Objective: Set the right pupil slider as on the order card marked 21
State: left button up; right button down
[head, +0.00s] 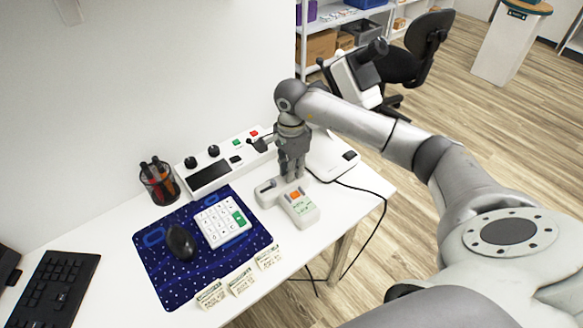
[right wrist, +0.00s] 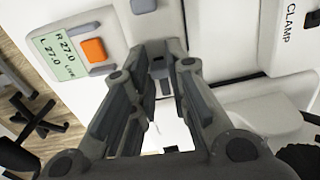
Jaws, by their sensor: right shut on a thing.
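The white pupil meter (head: 301,215) lies on the desk, with an orange button and a green display. In the right wrist view its display (right wrist: 58,57) reads R 27.0 and L 27.0, beside the orange button (right wrist: 94,50). My right gripper (head: 291,178) points down at the meter. In the right wrist view its fingers (right wrist: 163,68) are closed on a small grey slider knob (right wrist: 158,67), mostly hidden between them. Three order cards (head: 210,294) (head: 240,281) (head: 268,258) stand at the desk's front edge; their numbers are too small to read. My left gripper is not in view.
A blue mat (head: 165,282) holds a black mouse (head: 181,242) and a white keypad (head: 222,222). A control box (head: 209,175) and pen cup (head: 159,182) stand behind. A white instrument (head: 331,157) stands right of my gripper; a cable hangs over the desk's right edge.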

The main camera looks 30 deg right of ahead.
jog(key=shift+d+f+b, duration=0.1)
jog(key=shift+d+b, duration=0.6)
jog(key=shift+d, duration=0.75)
jog(key=c, duration=1.4)
grip_release()
